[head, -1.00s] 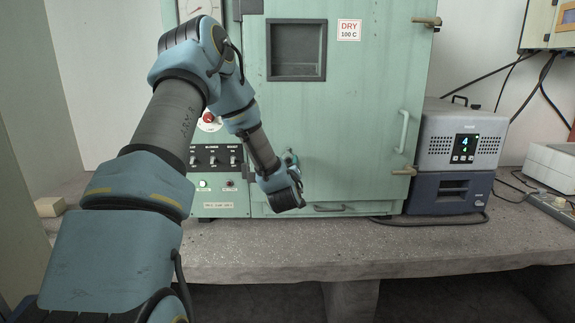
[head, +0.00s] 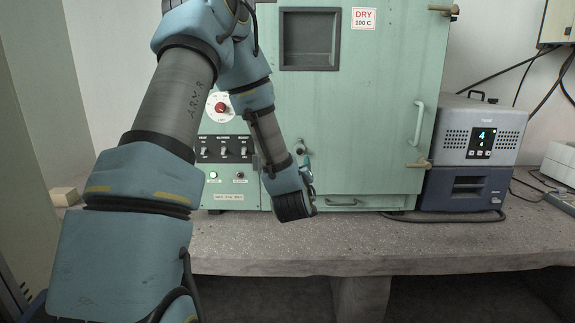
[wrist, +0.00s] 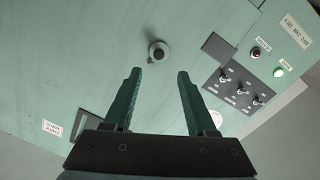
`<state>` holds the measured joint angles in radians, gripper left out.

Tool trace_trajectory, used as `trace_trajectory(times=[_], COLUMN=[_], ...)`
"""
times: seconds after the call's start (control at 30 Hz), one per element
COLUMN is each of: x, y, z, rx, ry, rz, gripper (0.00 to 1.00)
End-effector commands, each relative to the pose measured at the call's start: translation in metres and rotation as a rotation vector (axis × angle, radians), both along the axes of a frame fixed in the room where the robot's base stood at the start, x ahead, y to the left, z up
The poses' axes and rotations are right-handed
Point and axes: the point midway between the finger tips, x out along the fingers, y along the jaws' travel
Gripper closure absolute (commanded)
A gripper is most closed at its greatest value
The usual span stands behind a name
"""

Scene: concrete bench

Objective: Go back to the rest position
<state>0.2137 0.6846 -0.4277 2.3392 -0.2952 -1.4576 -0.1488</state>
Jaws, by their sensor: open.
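My gripper (wrist: 156,98) is open and empty in the wrist view, its two green fingers apart and pointing at the green cabinet's front. A round knob (wrist: 158,51) on the cabinet shows beyond the fingertips and is not between them. In the head view my arm reaches from the lower left to the front of the green oven cabinet (head: 360,110). The arm's dark end hangs in front of the cabinet's lower part, above the bench, and the fingers are mostly hidden behind it.
The cabinet's switch panel (head: 225,150) is just left of my forearm. A grey and blue box with a display (head: 470,150) stands right of the cabinet. The concrete bench (head: 300,245) is bare in front. A small tan block (head: 66,196) lies at the left.

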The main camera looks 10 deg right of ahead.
Motion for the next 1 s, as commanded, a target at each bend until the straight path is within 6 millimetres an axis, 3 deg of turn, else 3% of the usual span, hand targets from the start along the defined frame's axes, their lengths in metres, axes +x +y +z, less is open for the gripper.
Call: trace_trajectory(times=[0.17, 0.37, 0.57, 0.8, 1.0], x=[0.0, -0.023, -0.079, -0.17, -0.217], y=[0.015, 0.06, 0.124, 0.197, 0.225], z=[-0.009, -0.035, -0.053, -0.056, -0.051], rx=[0.093, 0.284, 0.449, 0.567, 0.594], ry=[0.12, 0.402, 0.719, 1.088, 1.254], rz=[-0.043, -0.111, -0.15, -0.179, -0.194], gripper=[0.43, 0.43, 0.43, 0.43, 0.43])
